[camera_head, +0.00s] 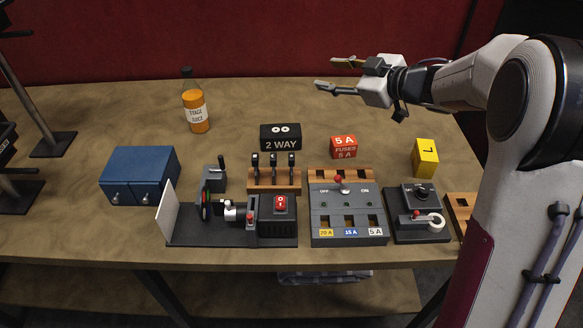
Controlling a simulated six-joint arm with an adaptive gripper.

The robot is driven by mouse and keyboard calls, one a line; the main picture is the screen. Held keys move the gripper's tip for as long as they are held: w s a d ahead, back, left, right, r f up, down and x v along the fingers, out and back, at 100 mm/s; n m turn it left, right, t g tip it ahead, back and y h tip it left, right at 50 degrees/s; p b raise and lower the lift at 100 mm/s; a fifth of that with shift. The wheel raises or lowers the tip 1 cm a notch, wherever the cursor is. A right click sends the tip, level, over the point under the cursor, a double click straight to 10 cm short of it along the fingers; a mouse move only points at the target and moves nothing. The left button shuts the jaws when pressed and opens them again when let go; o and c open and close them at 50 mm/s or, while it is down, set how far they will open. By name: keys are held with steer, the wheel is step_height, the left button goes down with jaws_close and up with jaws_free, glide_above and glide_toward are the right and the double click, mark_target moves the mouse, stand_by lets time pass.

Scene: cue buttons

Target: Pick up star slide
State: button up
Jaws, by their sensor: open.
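My gripper (334,75) is open and empty. It is above the back right part of the table, pointing left, and well apart from the things on the table. I cannot make out a star slide in this view. A dark wooden rack (262,186) near the middle holds three upright black pieces with pale marks, too small to tell. In front of it stands a dark projector-like device (272,228) with a colour wheel (206,202), a red switch and a white screen (168,212) at its left end.
A blue two-door cabinet (140,173) and an orange bottle (196,113) stand to the left. A black "2 WAY" box (281,138), red fuse box (344,147) and yellow box (425,158) stand behind the grey fuse panel (347,222) and lever box (415,222). The table's back is mostly clear.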

steer(key=s+a+f+n+g+y, duration=0.25)
steer(key=f+g, duration=0.25)
steer(key=f, duration=0.3)
steer(key=n+g+y, duration=0.2)
steer(key=g, duration=0.4)
glide_toward(291, 155)
steer(key=a+f, duration=0.1)
steer(key=f, duration=0.1)
steer(key=shift+s+a+f, duration=0.25)
steer(key=shift+s+a, duration=0.1)
steer(key=shift+a, duration=0.05)
steer(key=shift+s+f, duration=0.15)
steer(key=shift+s, duration=0.15)
steer(key=shift+x, duration=1.25)
steer(key=shift+w+a, duration=0.1)
